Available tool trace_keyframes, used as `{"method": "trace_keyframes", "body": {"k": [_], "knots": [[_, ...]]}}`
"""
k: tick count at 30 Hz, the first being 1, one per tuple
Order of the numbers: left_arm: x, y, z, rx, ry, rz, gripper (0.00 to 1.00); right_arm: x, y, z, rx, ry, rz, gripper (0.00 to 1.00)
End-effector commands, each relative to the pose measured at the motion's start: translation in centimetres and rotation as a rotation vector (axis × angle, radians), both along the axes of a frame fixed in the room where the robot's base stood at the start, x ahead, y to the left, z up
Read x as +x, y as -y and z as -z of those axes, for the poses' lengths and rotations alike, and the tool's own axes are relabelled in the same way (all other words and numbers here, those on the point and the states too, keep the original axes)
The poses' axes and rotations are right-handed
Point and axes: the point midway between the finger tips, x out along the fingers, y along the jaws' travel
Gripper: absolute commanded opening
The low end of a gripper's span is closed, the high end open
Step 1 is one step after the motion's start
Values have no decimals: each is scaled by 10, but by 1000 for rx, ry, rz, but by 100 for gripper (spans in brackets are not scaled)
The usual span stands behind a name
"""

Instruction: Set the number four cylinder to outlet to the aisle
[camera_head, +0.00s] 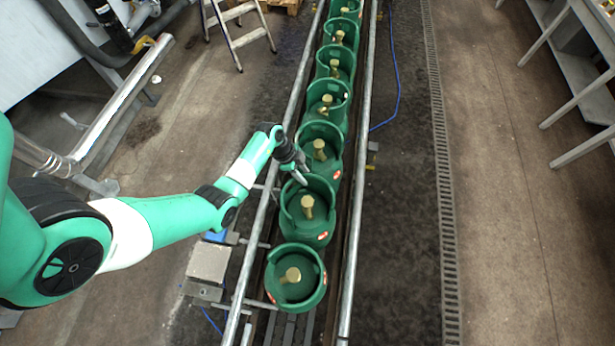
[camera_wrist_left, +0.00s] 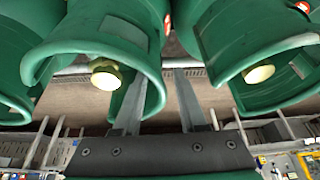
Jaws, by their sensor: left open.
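A row of green gas cylinders with brass valves stands upright on the conveyor. The nearest cylinder (camera_head: 297,291) is at the bottom, then a second cylinder (camera_head: 306,237), a third (camera_head: 320,180) and a fourth (camera_head: 327,124). I see no numbers on them. My left gripper (camera_head: 302,177) is open at the collar between the second and third cylinders. In the left wrist view the open gripper (camera_wrist_left: 160,75) has its left finger overlapping one collar (camera_wrist_left: 152,50), with a brass valve (camera_wrist_left: 105,74) beside it. Another collar (camera_wrist_left: 285,80) is to the right. Contact cannot be told. My right gripper is not in view.
More cylinders (camera_head: 341,33) continue up the conveyor. Metal rails (camera_head: 356,190) run along both sides of the row. A step ladder (camera_head: 238,30) stands at upper left and metal tables (camera_head: 585,75) at upper right.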

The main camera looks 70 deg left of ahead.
Motion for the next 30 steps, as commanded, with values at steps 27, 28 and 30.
{"method": "trace_keyframes", "body": {"k": [27, 28, 30], "knots": [[12, 7, 33, 2, 1, -1, 0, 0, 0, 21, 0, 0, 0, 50], [12, 7, 33, 2, 1, -1, 0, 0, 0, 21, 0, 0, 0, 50], [12, 7, 34, 2, 1, -1, 0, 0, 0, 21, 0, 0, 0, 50]]}}
